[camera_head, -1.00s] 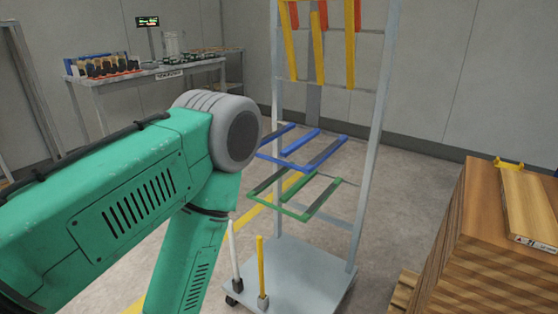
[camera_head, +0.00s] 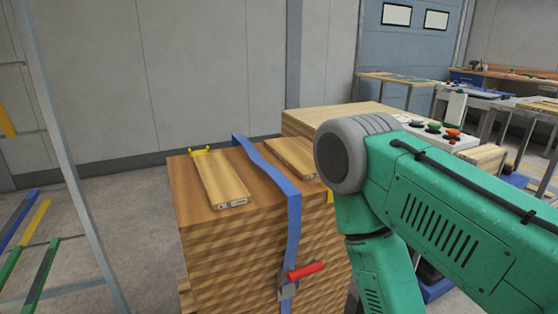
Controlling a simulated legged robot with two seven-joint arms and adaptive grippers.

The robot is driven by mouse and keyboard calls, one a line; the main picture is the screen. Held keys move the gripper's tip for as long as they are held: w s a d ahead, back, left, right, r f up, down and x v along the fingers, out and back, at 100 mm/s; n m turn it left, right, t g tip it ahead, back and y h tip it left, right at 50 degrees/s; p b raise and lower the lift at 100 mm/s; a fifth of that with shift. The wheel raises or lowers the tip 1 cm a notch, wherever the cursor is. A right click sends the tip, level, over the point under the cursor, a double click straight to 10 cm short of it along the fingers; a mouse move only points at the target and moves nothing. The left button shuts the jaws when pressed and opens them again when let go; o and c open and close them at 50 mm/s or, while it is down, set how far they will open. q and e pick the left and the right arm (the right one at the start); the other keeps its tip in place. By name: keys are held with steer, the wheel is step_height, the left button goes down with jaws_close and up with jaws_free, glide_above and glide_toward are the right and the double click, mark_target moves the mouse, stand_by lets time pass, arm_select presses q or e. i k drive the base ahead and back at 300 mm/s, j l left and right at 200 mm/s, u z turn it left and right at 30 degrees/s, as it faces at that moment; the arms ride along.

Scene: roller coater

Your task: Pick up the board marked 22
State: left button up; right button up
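Two light wooden boards lie flat on top of a stacked wood pile (camera_head: 243,250). The left board (camera_head: 222,180) has a small printed label on its near end, too small to read. I cannot tell which board is marked 22. My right arm comes in from the right, in front of the pile's right side; its gripper is below the picture. My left arm and gripper are out of view.
A blue strap (camera_head: 293,225) with a red-handled buckle (camera_head: 305,271) runs over the pile between the boards. A metal rack (camera_head: 62,150) stands at left, with open floor before the pile. A control panel (camera_head: 436,132) and tables (camera_head: 400,80) stand behind at right.

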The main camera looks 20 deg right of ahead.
mark_target(299, 162)
steer(key=z, duration=0.85)
